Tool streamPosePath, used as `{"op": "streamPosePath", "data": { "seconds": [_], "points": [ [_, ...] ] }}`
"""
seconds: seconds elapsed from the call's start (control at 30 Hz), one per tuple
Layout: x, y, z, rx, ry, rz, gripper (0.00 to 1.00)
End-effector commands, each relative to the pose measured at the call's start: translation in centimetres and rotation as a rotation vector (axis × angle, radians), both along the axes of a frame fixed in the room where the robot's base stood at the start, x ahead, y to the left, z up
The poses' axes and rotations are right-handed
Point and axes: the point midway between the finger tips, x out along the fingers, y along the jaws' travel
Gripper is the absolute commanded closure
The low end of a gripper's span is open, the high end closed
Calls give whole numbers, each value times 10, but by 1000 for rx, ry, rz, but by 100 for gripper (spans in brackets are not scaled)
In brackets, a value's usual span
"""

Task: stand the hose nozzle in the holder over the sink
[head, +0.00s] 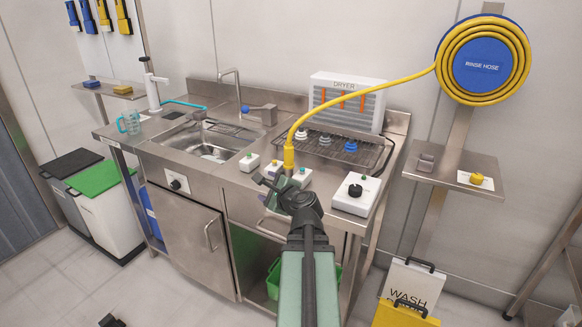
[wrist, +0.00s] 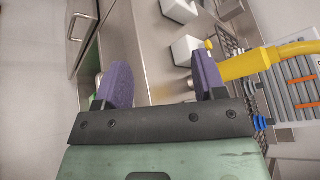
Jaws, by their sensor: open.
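The yellow hose nozzle (head: 289,156) hangs roughly upright at the end of the yellow hose, over the counter's front edge. In the wrist view the yellow nozzle (wrist: 246,65) lies just beyond the right finger, which partly covers it. My gripper (head: 272,182) is by the nozzle's lower end in the head view. In the wrist view my gripper (wrist: 160,68) has its two purple fingers wide apart, with nothing clearly held between them. The sink (head: 208,142) is left of the nozzle. A grey bracket (head: 267,113) beside the tap may be the holder; it looks empty.
The hose runs to a blue reel (head: 482,66) on the wall. Small white control boxes (head: 357,194) line the counter's front. A rack (head: 342,150) and a white dryer (head: 347,100) stand behind. A tap (head: 233,88) rises behind the sink, with a blue-green mug (head: 129,123) at the left.

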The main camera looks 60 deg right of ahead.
Motion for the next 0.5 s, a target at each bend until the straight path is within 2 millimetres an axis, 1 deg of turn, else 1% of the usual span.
{"op": "streamPosePath", "data": {
  "seconds": [0.03, 0.1, 0.2, 0.3, 0.43, 0.5],
  "points": [
    [-11, -22, 15, 150, -161, -141, 36],
    [-18, -40, 30, 368, -378, -289, 36],
    [-31, -58, 38, 586, -587, -423, 36],
    [-35, -63, 39, 672, -658, -469, 36],
    [-33, -64, 39, 687, -665, -468, 36],
    [-28, -69, 39, 686, -663, -466, 36]
  ]
}}
